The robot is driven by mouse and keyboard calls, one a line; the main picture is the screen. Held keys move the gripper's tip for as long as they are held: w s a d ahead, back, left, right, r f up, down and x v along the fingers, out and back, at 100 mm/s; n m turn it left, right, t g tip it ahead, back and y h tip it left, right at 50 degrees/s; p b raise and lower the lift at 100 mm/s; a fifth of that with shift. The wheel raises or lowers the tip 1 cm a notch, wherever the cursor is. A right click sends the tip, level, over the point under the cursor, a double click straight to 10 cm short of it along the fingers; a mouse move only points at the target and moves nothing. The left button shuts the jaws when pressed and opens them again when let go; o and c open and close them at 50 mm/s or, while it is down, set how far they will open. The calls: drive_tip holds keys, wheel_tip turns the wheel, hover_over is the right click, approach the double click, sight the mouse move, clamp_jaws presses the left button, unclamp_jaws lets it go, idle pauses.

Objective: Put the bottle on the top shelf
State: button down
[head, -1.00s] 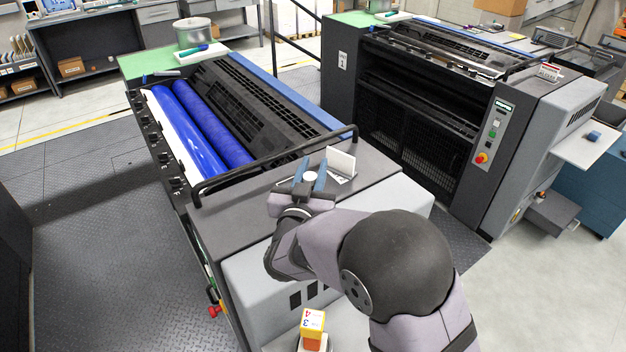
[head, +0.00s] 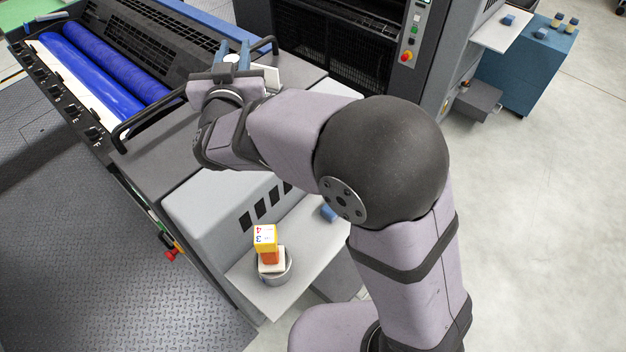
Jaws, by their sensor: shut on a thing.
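My gripper (head: 234,54) is at the upper left in the head view, over the near end of the press with the blue rollers. Its two blue fingers are shut on a small item with a round white top (head: 231,59), which I take to be the bottle. The rest of the bottle is hidden by the fingers and wrist. I cannot pick out a top shelf for certain. A light grey side shelf (head: 300,262) juts from the near end of the press, below the arm.
On the side shelf a yellow numbered cube (head: 265,235) tops a stack on a grey tin (head: 276,274); a blue block (head: 328,212) lies nearby. A black rail (head: 150,119) edges the press. A blue cabinet (head: 530,60) with small bottles stands upper right. The right floor is clear.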

drive_tip(key=w+d+f+n+y, duration=0.1)
drive_tip(key=d+f+y, duration=0.15)
drive_tip(key=d, duration=0.65)
drive_tip(key=d+f+n+y, duration=0.15)
drive_tip(key=d+f, duration=0.25)
drive_tip(key=d, duration=0.5)
drive_tip(key=s+a+f+n+g+y, duration=0.1)
drive_tip(key=s+a+f+n+y, duration=0.1)
drive_tip(key=f, duration=0.5)
drive_tip(key=s+a+f+n+g+y+b, duration=0.1)
drive_tip(key=s+a+f+n+g+y, duration=0.1)
drive_tip(key=s+f+y, duration=0.2)
drive_tip(key=s+a+f+n+g+y+b, duration=0.1)
drive_tip(key=s+a+f+n+g+y, duration=0.1)
drive_tip(key=s+f, duration=0.4)
drive_tip(key=shift+s+a+f+n+y, duration=0.35)
drive_tip(key=shift+f+y, duration=0.25)
drive_tip(key=shift+f, duration=1.75)
drive_tip(key=shift+f, duration=1.95)
